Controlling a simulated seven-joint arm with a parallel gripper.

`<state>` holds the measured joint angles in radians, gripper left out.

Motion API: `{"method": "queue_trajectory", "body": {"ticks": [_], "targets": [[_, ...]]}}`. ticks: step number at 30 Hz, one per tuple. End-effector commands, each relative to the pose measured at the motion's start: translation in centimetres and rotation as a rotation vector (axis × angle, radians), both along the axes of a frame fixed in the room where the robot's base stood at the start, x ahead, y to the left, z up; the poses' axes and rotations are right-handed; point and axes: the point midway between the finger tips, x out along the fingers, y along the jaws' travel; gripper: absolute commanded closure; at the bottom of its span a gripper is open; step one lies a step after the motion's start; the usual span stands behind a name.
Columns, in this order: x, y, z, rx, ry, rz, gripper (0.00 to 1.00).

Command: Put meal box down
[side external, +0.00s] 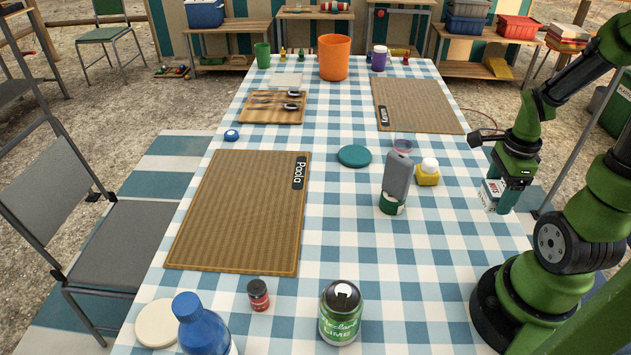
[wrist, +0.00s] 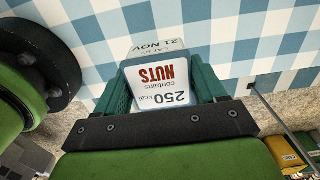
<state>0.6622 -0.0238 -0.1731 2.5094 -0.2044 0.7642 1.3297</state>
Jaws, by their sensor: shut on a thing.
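The meal box (side external: 490,196) is a small white box with printed labels, at the right edge of the table in the side view. In the wrist view the meal box (wrist: 162,85) shows "250 kcal", "contains NUTS" and "21 NOV". My gripper (side external: 502,187) is shut on it. The green fingers of my gripper (wrist: 163,88) lie on both sides of the box. The box's height above the cloth is hard to tell.
The checked table (side external: 440,240) has free cloth left of the box. A yellow-based jar (side external: 428,173), a grey bottle (side external: 397,176) and a teal disc (side external: 355,156) stand nearby. Two woven mats, labelled Paola (side external: 235,215) and Karima (side external: 425,105), lie farther off.

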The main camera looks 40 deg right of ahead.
Motion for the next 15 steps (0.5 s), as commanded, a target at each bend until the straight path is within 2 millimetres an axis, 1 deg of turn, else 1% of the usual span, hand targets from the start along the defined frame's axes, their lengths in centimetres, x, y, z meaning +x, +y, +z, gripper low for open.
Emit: {"method": "queue_trajectory", "body": {"ticks": [2,5,15], "targets": [[0.5,-0.6,-0.4,-0.001,0.001,0.000,0.65],[1.9,-2.1,-0.7,-0.001,0.001,0.001,0.65],[8.0,-8.9,-1.5,-0.001,-0.001,0.000,0.65]]}}
